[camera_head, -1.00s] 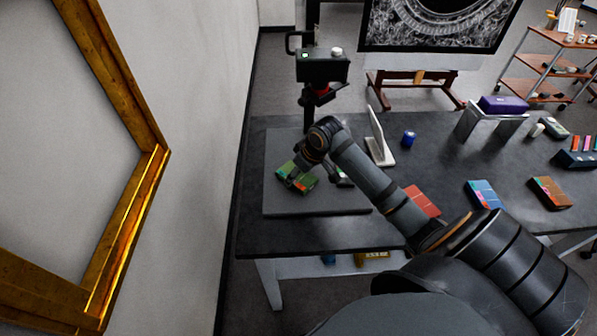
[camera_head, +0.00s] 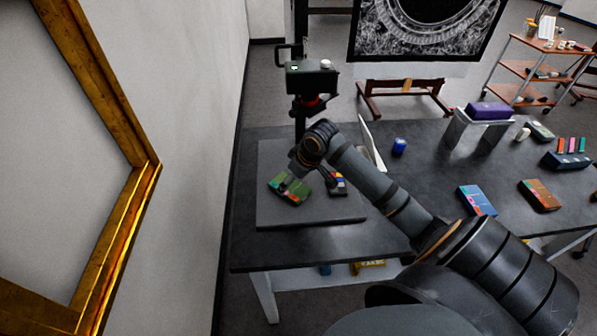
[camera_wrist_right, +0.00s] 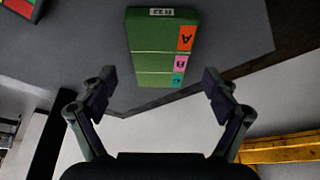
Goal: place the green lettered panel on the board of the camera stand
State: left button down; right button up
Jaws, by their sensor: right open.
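The green lettered panel (camera_head: 289,189) lies flat on the dark grey board (camera_head: 272,216) of the camera stand, near its left side. In the right wrist view the panel (camera_wrist_right: 155,48) shows its green face with orange, pink and teal letter tabs at one side. My right gripper (camera_head: 308,180) is over the board beside the panel. In the wrist view its two fingers (camera_wrist_right: 160,88) are spread, with nothing between them, and the panel lies beyond their tips. The camera (camera_head: 312,76) stands on its post behind the board. My left gripper is not in view.
A small multicoloured block (camera_head: 338,184) lies on the board, partly behind my right gripper. A white upright plate (camera_head: 374,146) stands right of the board, partly hidden by my arm. A blue jar (camera_head: 399,146) and a blue box (camera_head: 477,200) are farther right. A gilt frame (camera_head: 120,225) is at left.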

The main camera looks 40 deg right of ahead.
jog(key=v, duration=0.9)
jog(key=shift+s+r+p, duration=0.15)
jog(key=shift+s+p, duration=0.05)
jog(key=shift+p, duration=0.2)
